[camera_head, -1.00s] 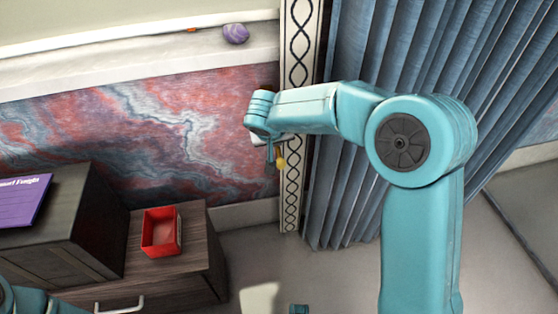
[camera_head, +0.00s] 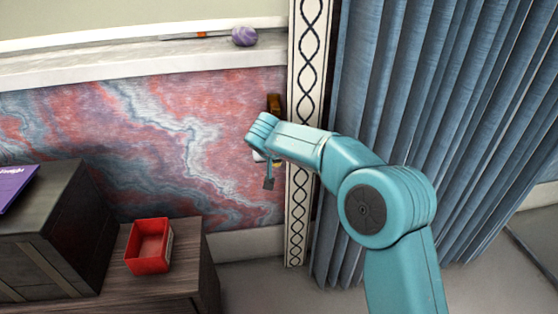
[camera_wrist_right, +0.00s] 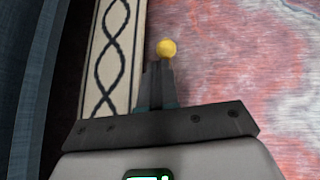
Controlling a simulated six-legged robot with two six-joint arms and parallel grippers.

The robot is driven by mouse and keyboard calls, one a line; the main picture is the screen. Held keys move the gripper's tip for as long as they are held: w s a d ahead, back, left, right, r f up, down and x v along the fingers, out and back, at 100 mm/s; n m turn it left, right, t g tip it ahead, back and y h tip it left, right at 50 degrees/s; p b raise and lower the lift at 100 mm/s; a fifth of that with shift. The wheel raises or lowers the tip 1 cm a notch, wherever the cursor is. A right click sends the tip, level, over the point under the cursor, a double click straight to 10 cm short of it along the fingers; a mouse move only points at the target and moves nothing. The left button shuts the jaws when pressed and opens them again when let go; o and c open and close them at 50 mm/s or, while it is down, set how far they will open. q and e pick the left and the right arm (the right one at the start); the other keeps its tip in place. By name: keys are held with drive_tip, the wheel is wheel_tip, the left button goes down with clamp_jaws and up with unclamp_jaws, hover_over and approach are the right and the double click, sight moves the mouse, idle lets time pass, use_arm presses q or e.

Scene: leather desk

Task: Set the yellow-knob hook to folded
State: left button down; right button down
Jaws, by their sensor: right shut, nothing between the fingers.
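The yellow knob (camera_wrist_right: 167,48) of the hook shows in the right wrist view, just beyond my right fingertips and slightly to their right, in front of the marbled wall. In the head view the knob is hidden, and a small brown piece (camera_head: 274,104) on the wall shows above my right wrist; I cannot tell whether it belongs to the hook. My right gripper (camera_head: 268,184) is shut and empty, its fingers pointing down in the head view. Its fingers also show in the right wrist view (camera_wrist_right: 156,72). I cannot tell whether they touch the knob. My left gripper is out of view.
A patterned border strip (camera_head: 300,200) and a blue curtain (camera_head: 400,110) stand right of the wall area. A red box (camera_head: 150,247) sits on a wooden cabinet at lower left. A shelf (camera_head: 150,58) above holds a purple ball (camera_head: 245,36).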

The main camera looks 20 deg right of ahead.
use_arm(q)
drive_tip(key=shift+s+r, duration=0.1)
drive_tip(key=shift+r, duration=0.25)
use_arm(e)
drive_tip(key=shift+w+d+f, duration=0.15)
drive_tip(key=shift+w+f, duration=0.1)
drive_tip(key=shift+w, duration=0.35)
drive_tip(key=shift+w+d+f, duration=0.15)
drive_tip(key=shift+w+f, duration=0.05)
drive_tip(key=shift+w, duration=0.35)
drive_tip(key=shift+w+d, duration=0.1)
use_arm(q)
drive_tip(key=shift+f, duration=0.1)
